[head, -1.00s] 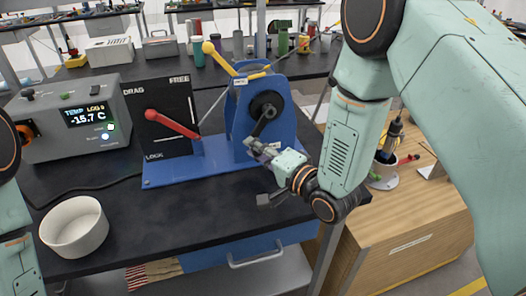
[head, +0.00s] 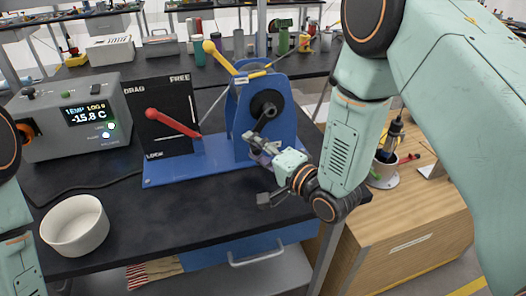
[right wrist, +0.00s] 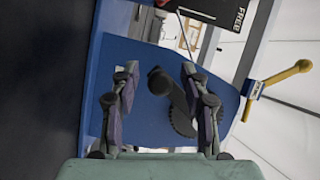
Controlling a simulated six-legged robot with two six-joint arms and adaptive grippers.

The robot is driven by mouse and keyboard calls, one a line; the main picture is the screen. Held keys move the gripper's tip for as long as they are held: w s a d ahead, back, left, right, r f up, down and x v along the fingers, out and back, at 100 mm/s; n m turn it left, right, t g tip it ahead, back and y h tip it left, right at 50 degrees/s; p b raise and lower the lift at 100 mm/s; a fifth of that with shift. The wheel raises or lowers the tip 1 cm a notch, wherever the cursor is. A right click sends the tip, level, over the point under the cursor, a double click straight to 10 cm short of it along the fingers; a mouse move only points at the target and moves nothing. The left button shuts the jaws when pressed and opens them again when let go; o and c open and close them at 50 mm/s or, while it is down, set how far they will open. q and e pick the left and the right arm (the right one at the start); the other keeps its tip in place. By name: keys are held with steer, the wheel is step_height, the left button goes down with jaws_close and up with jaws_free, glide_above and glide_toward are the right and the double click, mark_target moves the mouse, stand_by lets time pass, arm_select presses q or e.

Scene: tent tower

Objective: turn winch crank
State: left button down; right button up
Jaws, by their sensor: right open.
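The blue winch (head: 244,112) stands on its blue base plate (head: 170,178) on the black bench. Its black crank (head: 266,113) points down and slightly left from the dark round hub. My right gripper (head: 258,146) is at the lower end of the crank, its fingers open. In the right wrist view the open gripper (right wrist: 159,72) has one finger on each side of the crank's dark round knob (right wrist: 158,83), with gaps visible on both sides. The toothed wheel (right wrist: 184,112) lies behind it. Only links of my left arm show; its gripper is out of view.
A black DRAG/FREE/LOCK panel (head: 160,105) with a red lever (head: 172,122) stands left of the winch. A yellow-knobbed lever (head: 219,55) rises above the winch. A grey display box (head: 75,115) and white bowl (head: 74,226) are at left.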

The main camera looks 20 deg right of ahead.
steer(key=f+v, duration=0.1)
steer(key=v, duration=1)
steer(key=shift+s+d+r, duration=0.2)
steer(key=shift+s+r, duration=0.2)
steer(key=shift+r, duration=0.15)
